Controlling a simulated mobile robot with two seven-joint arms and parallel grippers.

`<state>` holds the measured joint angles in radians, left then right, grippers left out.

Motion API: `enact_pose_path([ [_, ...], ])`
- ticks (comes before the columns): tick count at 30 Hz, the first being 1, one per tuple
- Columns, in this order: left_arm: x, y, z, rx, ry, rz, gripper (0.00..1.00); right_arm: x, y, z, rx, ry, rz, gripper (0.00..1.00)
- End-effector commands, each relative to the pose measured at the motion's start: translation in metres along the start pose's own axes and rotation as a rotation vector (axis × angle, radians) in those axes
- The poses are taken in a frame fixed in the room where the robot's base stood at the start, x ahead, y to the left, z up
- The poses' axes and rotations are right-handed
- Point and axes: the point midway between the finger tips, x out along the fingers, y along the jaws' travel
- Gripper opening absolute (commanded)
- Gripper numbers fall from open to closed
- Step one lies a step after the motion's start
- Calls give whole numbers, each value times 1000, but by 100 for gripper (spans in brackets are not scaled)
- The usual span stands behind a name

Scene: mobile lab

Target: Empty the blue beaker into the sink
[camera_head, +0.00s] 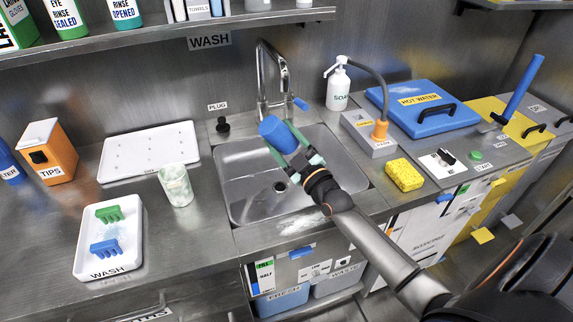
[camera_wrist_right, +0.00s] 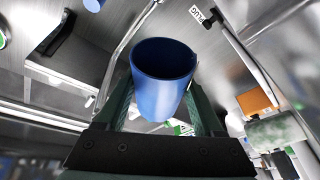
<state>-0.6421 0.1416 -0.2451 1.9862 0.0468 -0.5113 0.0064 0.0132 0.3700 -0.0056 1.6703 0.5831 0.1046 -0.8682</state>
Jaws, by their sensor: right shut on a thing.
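The blue beaker (camera_head: 277,135) is held by my right gripper (camera_head: 291,150) above the sink (camera_head: 240,190), near the back of the basin. The beaker is tilted in the head view. In the right wrist view the beaker (camera_wrist_right: 163,85) sits between the two green fingers of my right gripper (camera_wrist_right: 165,105), and its open rim shows. I see no liquid falling from it, and its contents cannot be made out. The sink drain (camera_head: 280,187) is visible below. My left gripper is not in view.
The faucet (camera_head: 272,75) rises just behind the beaker. A soap bottle (camera_head: 338,88) and a hot water box (camera_head: 420,108) stand to the right, with a yellow sponge (camera_head: 404,174). To the left are a pale green cup (camera_head: 175,185), a wash tray (camera_head: 83,262) and a white drying board (camera_head: 150,150).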

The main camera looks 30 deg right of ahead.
Motion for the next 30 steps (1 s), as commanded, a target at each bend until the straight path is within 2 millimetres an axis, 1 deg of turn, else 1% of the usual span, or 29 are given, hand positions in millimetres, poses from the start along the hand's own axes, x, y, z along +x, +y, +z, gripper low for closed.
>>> enact_pose_path([
  [16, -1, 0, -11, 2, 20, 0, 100, 0, 0, -1, -13, -1, -5, 15],
  [17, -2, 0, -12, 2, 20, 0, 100, 1, 0, -3, -41, -4, -15, 15],
  [19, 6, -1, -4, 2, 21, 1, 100, -1, -18, 9, -170, -22, -66, 15],
  [21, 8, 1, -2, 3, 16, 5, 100, -2, -32, 16, -297, -39, -112, 15],
  [22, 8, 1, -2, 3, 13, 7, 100, -2, -36, 18, -336, -44, -126, 15],
  [23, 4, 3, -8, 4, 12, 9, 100, 0, -33, 13, -366, -48, -136, 15],
  [24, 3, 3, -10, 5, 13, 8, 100, 0, -34, 12, -390, -52, -144, 15],
  [30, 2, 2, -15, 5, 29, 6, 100, 0, -36, 13, -420, -56, -155, 15],
])
